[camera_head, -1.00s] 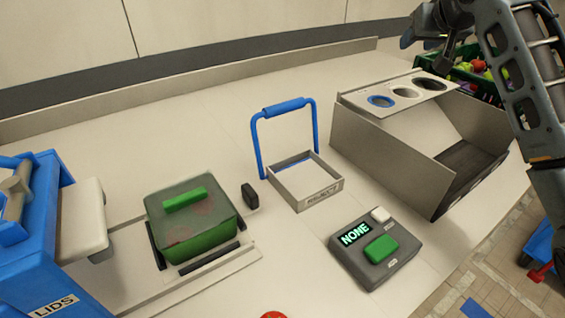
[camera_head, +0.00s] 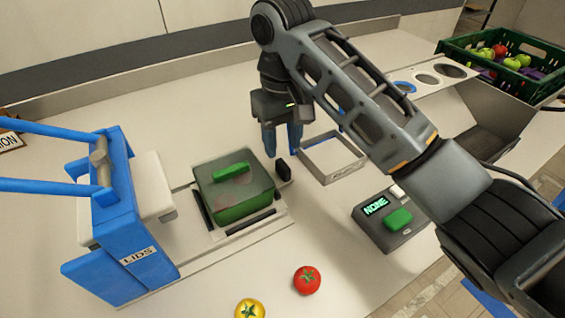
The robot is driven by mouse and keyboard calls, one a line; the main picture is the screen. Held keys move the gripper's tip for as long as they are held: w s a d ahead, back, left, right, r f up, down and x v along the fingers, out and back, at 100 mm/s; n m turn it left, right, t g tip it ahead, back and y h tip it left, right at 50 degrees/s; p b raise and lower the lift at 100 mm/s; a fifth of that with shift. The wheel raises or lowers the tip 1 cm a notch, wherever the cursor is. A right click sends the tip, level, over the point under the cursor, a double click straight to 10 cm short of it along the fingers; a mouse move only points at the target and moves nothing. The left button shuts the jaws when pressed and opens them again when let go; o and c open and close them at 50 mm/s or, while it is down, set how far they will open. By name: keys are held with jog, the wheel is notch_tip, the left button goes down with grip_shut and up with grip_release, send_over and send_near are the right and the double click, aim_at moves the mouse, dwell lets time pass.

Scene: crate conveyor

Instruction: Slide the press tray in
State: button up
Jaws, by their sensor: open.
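The press tray (camera_head: 272,229) is a pale flat plate with dark guide strips, outside and to the right of the blue press marked LIDS (camera_head: 142,252). A green box with a greyish translucent lid and green handle (camera_head: 236,181) sits on it. A small black upright grip (camera_head: 283,170) stands at the tray's right end. My gripper (camera_head: 282,150) points down, open, just above and behind the black grip. It appears empty. Whether its fingers touch the grip cannot be told.
A tray with a blue handle (camera_head: 335,163) stands right of my gripper, partly hidden by my arm. A control box reading NONE (camera_head: 385,222) is nearer. A red tomato (camera_head: 306,280) and yellow tomato (camera_head: 250,309) lie in front. A green crate (camera_head: 505,72) of produce stands back right.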

aim_at(283, 164)
jog(key=shift+f+b, duration=0.35)
jog(key=shift+f, duration=3.2)
jog(key=shift+w, duration=0.1)
grip_shut()
